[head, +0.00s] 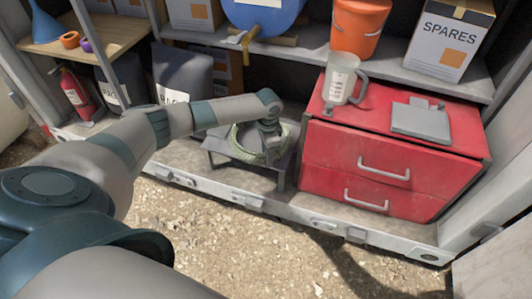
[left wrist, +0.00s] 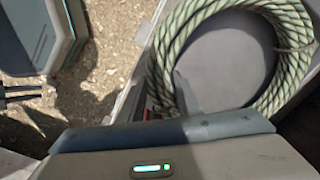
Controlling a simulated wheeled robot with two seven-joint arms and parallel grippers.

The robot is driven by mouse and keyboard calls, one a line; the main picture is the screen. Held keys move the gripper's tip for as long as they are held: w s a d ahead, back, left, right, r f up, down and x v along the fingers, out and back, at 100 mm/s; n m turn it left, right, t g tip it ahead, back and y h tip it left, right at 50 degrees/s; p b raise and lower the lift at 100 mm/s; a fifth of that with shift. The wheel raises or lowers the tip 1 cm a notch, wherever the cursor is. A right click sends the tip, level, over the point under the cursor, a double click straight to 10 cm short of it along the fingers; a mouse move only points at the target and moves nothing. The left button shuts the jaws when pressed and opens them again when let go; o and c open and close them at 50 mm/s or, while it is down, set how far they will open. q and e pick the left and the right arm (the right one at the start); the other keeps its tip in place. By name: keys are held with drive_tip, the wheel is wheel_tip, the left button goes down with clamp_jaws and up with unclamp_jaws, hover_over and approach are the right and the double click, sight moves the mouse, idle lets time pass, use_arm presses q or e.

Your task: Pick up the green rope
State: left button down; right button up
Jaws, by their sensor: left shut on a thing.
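The green rope (head: 238,145) is a coil on a low grey stand (head: 214,142) on the bottom shelf. In the left wrist view the rope (left wrist: 164,62) is a thick green and pale twisted ring around a grey round surface (left wrist: 225,60). My left gripper (head: 271,153) reaches down over the right part of the coil and is shut on the rope.
A shelf with a blue container (head: 262,18) and orange bucket (head: 357,28) hangs above. Gravelly ground (head: 235,235) lies in front.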

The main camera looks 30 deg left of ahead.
use_arm(q)
wheel_tip(320, 180, up, 8)
drive_tip(key=shift+r+b, duration=0.25)
drive_tip(key=shift+b, duration=0.05)
drive_tip(key=shift+r, duration=0.5)
use_arm(e)
drive_tip(key=shift+s+d+f+g, duration=0.15)
drive_tip(key=shift+d+f+g, duration=0.15)
drive_tip(key=shift+d+f, duration=0.05)
drive_tip(key=shift+w+r, duration=0.1)
drive_tip(key=shift+w, duration=0.25)
idle(0.6)
